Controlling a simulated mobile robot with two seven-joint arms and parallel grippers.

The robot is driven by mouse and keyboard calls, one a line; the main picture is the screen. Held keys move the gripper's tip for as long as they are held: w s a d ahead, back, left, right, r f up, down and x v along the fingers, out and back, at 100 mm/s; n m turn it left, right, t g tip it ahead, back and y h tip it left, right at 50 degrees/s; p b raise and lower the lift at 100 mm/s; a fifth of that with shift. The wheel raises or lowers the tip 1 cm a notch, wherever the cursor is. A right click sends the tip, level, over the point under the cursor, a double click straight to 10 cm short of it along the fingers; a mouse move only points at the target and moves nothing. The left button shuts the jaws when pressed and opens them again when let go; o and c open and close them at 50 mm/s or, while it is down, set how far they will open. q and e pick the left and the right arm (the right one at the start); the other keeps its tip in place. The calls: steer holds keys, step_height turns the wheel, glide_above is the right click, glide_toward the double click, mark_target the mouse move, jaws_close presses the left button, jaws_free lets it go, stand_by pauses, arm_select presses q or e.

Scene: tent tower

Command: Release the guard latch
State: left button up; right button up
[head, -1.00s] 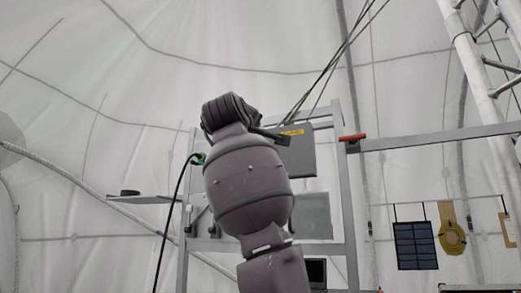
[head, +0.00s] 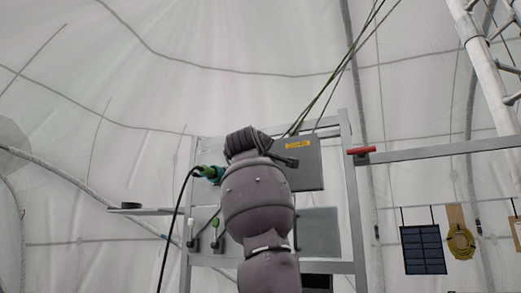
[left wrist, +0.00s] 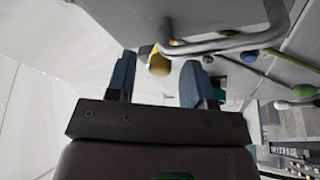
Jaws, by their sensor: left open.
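In the left wrist view my left gripper (left wrist: 156,76) is open, with a blue finger on each side. A yellow knob-like part (left wrist: 159,64) shows between the fingertips, apart from both as far as I can see. A bent grey bar (left wrist: 225,42) runs just beyond it along a grey box. In the head view my arm hides most of the gripper in front of the grey box (head: 308,167), which has a yellow label. I cannot tell for sure which part is the guard latch. My right gripper is not in view.
A metal frame (head: 352,205) carries the box and panels. A green plug (head: 211,173) with a black cable is left of my arm. A red handle (head: 362,151) sits on a rail at right. Green cables (head: 322,88) rise above the box.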

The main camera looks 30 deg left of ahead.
arm_select(q)
steer(key=shift+w, duration=0.25)
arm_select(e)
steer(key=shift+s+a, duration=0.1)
arm_select(q)
jaws_close()
